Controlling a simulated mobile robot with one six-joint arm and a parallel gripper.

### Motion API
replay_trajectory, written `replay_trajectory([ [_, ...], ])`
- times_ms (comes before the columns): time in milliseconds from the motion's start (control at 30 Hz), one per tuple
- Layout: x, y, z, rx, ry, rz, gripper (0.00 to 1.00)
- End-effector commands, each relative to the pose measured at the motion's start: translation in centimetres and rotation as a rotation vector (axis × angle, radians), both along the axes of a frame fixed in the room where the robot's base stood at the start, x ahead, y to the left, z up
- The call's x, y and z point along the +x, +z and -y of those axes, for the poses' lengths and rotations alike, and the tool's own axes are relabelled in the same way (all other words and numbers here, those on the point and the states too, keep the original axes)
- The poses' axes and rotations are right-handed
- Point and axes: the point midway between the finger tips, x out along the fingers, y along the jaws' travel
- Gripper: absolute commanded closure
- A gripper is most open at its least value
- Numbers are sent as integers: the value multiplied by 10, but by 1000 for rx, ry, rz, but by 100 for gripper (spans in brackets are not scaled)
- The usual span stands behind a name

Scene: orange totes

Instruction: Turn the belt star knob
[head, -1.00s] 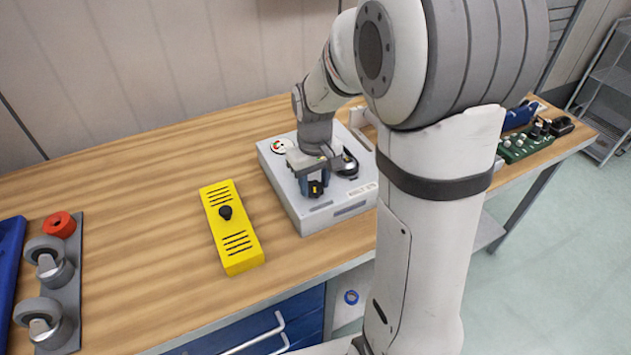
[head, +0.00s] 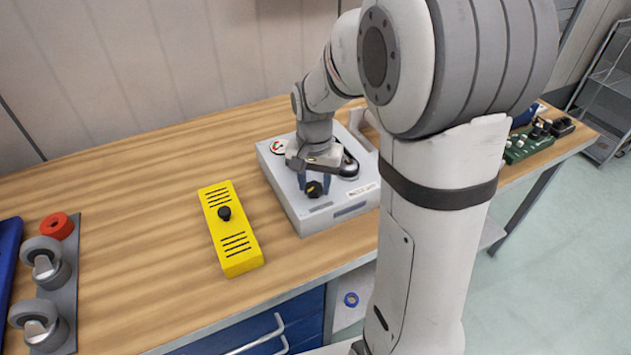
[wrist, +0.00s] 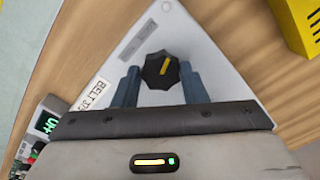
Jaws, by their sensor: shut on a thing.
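The belt star knob (wrist: 160,70) is black and lobed with a yellow pointer line. It also shows in the head view (head: 315,189), near the front edge of the light grey box (head: 350,209). In the wrist view a label beginning "BELT" (wrist: 90,93) is on the box beside it. My gripper (wrist: 160,76) has its two blue fingers on opposite sides of the knob and is shut on it. In the head view my gripper (head: 314,181) comes down onto the box from above, and its fingers are partly hidden.
A yellow slotted block with a black button (head: 230,228) lies left of the box. Casters on a grey plate (head: 67,325), a red ring (head: 57,226) and a blue bin (head: 8,262) are far left. A green board (head: 530,146) is at right. Bare wood lies between.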

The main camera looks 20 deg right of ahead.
Motion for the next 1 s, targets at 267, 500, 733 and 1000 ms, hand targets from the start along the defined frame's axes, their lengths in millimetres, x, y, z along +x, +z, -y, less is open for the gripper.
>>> replay_trajectory([
  [267,1,1,0,0,-49,4,84],
  [500,1,1,0,0,-52,4,84],
  [733,1,1,0,0,-51,4,54],
  [1000,0,0,-1,0,-50,1,39],
])
